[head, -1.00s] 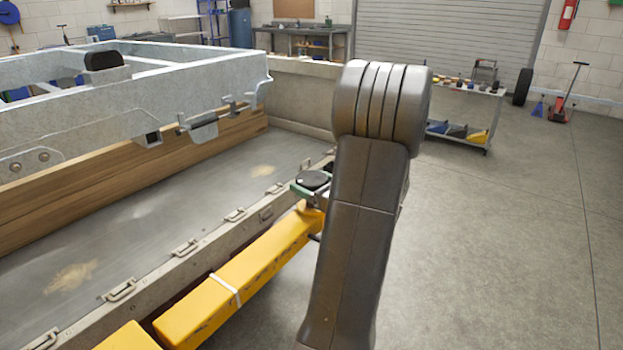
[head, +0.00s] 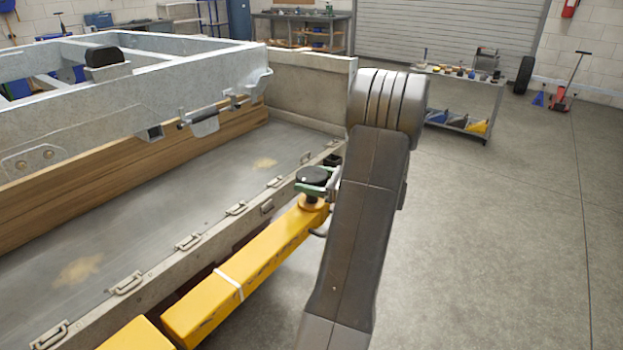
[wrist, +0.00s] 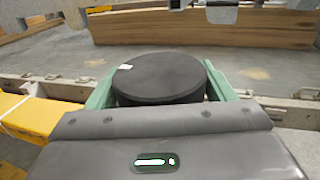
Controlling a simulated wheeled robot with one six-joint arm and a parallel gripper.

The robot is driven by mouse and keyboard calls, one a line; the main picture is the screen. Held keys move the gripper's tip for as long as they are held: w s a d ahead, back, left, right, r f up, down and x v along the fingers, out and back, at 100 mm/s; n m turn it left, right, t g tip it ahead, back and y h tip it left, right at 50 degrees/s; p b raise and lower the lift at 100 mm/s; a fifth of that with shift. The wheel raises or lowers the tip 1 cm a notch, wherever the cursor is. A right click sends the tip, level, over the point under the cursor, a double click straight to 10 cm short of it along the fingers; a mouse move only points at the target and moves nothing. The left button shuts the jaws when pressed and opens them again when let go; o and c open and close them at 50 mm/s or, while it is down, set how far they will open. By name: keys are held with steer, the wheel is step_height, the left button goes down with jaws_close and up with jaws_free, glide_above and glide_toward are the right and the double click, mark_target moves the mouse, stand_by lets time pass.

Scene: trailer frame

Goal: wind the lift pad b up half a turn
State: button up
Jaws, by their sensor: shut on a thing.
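The lift pad, a black round disc (head: 312,174), sits on an orange collar (head: 313,203) at the far end of a yellow lift arm (head: 250,265). I cannot read a letter on it. My gripper (head: 314,187) has green fingers, one on each side of the pad, and is shut on it. In the wrist view the pad (wrist: 160,77) lies flat between the two green fingers (wrist: 161,96), with a small white mark at its left edge. My dark arm hides part of the gripper's right side in the head view.
The bed's side wall (head: 210,243) with latch handles runs just left of the lift arm. A galvanised trailer frame (head: 180,75) rests above on wooden beams (head: 130,165). A tool trolley (head: 470,105) stands behind my arm.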

steer(key=o, duration=1)
steer(key=shift+d, duration=0.1)
steer(key=v, duration=1.3)
steer(key=shift+d, duration=0.35)
steer(key=shift+s+a, duration=0.1)
steer(key=x, duration=1.4)
